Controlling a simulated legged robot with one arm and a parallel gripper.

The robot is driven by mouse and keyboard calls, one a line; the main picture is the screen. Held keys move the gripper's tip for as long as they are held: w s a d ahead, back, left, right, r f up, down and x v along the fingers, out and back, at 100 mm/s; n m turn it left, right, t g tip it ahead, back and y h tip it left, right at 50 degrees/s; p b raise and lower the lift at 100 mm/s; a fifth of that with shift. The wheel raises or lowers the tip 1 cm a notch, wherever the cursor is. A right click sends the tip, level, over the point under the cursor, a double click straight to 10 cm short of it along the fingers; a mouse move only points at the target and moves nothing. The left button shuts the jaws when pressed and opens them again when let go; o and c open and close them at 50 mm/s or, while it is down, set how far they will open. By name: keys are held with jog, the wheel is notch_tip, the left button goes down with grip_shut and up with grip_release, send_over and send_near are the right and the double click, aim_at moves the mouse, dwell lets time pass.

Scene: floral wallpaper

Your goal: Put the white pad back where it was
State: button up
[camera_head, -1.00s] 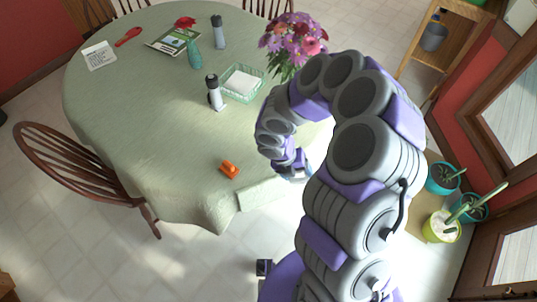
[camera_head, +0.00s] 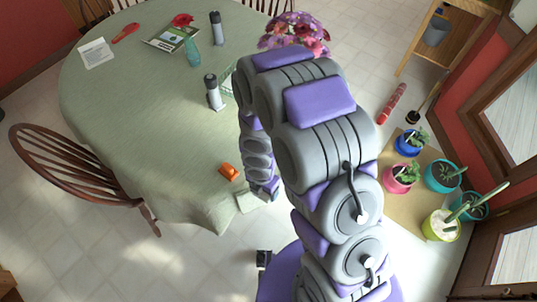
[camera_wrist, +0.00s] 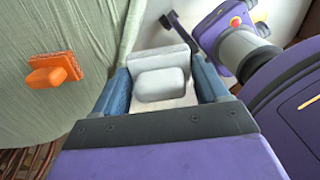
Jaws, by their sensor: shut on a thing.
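The white pad (camera_wrist: 158,58) shows in the wrist view as a pale flat plate with a rounded block-like grip. My gripper (camera_wrist: 162,80) is shut on it, with a blue finger at each side of the grip. In the head view my gripper (camera_head: 267,188) is low at the table's near right edge, and the pad cannot be made out clearly there. An orange pad (camera_head: 228,171) of similar shape lies on the table close to the left of my gripper. It also shows in the wrist view (camera_wrist: 50,75).
The table (camera_head: 150,130) has a pale green cloth. Potted plants (camera_head: 410,142) stand right.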

jog(key=shift+a+f+m, duration=0.15)
jog(key=shift+a+m, duration=0.15)
jog(key=shift+a, duration=0.35)
jog(key=shift+w+a, duration=0.1)
jog(key=shift+w, duration=0.3)
jog(key=w+d, duration=0.1)
jog(key=w, duration=0.3)
jog(key=w+d+f+b, duration=0.1)
jog(key=w, duration=0.8)
jog(key=shift+w+d+f+b, duration=0.25)
jog(key=shift+w+d+b, duration=0.1)
jog(key=shift+w+d, duration=0.25)
jog(key=shift+w, duration=0.35)
jog(key=shift+f+b, duration=0.65)
jog(key=shift+f, duration=1.2)
jog(key=shift+c, duration=0.3)
jog(key=shift+r, duration=0.1)
jog(key=o, duration=1.1)
